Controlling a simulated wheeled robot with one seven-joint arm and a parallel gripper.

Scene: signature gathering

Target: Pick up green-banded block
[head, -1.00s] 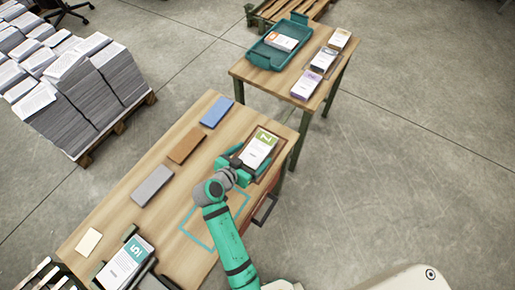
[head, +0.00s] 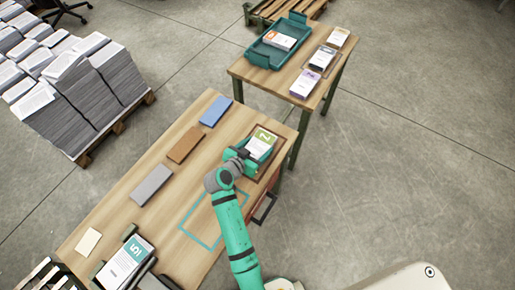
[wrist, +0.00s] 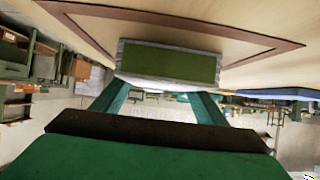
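The green-banded block (head: 260,147) has a white top and a green end band. In the wrist view the green band (wrist: 168,62) faces the camera near the top. My gripper (head: 252,156) is at the block's near end, with its teal fingers reaching toward it. The fingers also show in the wrist view (wrist: 158,101) with a gap between them. The block partly hides the fingertips. I cannot tell whether they press on its sides.
Blue (head: 216,111), brown (head: 186,145) and grey (head: 152,185) slabs lie along the near table's left side. A teal-banded block (head: 124,265) stands at the front. The farther table holds a teal tray (head: 259,59) and several banded blocks. A red drawer with a handle (head: 265,209) sits below the near table's edge.

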